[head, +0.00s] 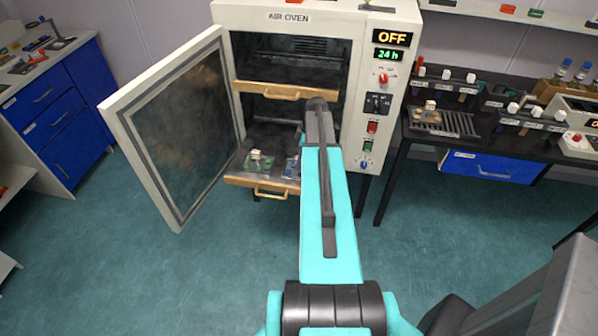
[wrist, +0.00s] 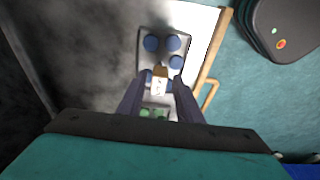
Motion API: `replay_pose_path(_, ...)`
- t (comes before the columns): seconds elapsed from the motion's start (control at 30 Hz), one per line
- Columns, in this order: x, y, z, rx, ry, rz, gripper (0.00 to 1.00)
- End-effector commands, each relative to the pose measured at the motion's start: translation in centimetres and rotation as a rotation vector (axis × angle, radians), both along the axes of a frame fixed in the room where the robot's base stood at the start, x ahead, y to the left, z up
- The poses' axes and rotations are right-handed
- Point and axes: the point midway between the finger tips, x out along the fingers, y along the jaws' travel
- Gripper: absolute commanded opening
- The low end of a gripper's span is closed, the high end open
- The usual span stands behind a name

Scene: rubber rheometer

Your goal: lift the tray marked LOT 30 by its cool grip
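Two small trays lie on the lower oven shelf. One holds green pieces (head: 258,164) and has a pale block grip (head: 256,154) standing on it. The other, a metal tray with blue discs (head: 291,168), is partly hidden by my arm; in the wrist view the metal tray (wrist: 161,54) lies ahead of my gripper. My gripper (wrist: 160,78) is open, its fingers on either side of a tan and white block grip (wrist: 159,82) over the blue-disc tray, with gaps showing. Green pieces (wrist: 154,112) show between the fingers. I cannot read a lot number on either tray.
The air oven (head: 290,17) reads OFF, and its door (head: 178,125) stands open to the left. The upper shelf (head: 285,90) is above the trays. A bench with a rack (head: 455,124) stands right. The floor in front is clear.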

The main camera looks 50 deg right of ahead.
Motion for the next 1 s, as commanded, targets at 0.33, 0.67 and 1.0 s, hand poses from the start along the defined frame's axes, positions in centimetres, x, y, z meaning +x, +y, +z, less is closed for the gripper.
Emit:
replay_pose_path(0.33, 0.0, 0.0, 0.1, 0.000, 0.000, 0.000, 0.00)
replay_pose_path(0.67, 0.0, 0.0, 1.8, 0.000, 0.000, 0.000, 0.00)
replay_pose_path(1.0, 0.0, 0.0, 3.1, 0.000, 0.000, 0.000, 0.00)
